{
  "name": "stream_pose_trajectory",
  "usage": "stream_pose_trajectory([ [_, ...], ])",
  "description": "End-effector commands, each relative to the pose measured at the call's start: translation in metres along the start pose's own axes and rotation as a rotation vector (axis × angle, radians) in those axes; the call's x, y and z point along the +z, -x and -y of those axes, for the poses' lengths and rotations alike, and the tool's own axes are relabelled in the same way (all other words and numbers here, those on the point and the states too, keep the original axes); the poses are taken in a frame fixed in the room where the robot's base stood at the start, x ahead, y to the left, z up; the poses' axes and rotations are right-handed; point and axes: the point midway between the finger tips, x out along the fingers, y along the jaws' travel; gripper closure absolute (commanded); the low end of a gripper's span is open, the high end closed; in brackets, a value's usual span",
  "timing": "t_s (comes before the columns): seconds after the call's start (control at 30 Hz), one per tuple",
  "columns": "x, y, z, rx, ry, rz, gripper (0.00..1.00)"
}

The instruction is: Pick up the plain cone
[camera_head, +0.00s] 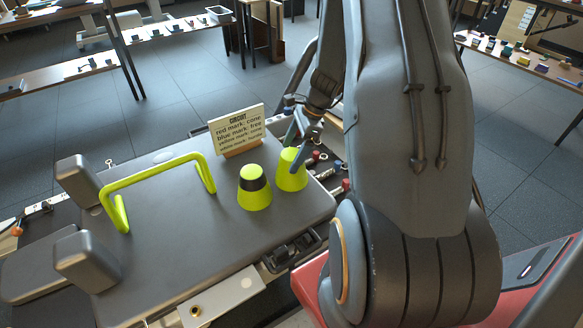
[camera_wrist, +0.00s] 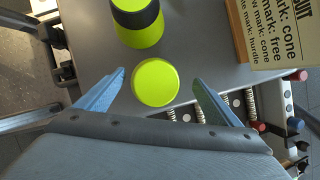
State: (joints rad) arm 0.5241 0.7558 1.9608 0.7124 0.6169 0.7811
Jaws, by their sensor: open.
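The plain cone (camera_head: 291,173) is yellow-green and stands on the grey platform near its right corner in the head view. In the wrist view the plain cone (camera_wrist: 156,83) shows from above as a round top. My gripper (camera_wrist: 160,84) is open, with one blue finger on each side of this cone. No finger clearly touches it. In the head view my gripper (camera_head: 298,142) is at the plain cone's top and hides part of it. A second yellow-green cone with a black band (camera_head: 254,187) stands just left of the plain cone; it also shows in the wrist view (camera_wrist: 138,22).
A sign card (camera_head: 238,130) on a wooden base stands behind the cones. A yellow-green hurdle (camera_head: 158,174) and two grey shoulder blocks (camera_head: 86,257) are on the platform's left. Springs and red-ended parts (camera_head: 341,187) lie beyond the right edge.

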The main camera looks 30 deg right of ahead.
Motion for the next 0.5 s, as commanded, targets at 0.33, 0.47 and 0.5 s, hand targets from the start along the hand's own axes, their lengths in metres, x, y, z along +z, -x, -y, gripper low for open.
stream_pose_trajectory([
  [0.33, -0.001, -0.045, -0.006, 0.002, 0.002, -0.001, 0.13],
  [0.47, 0.000, -0.048, -0.005, 0.000, 0.002, -0.001, 0.13],
  [0.5, 0.000, -0.047, -0.005, 0.000, 0.002, -0.001, 0.13],
])
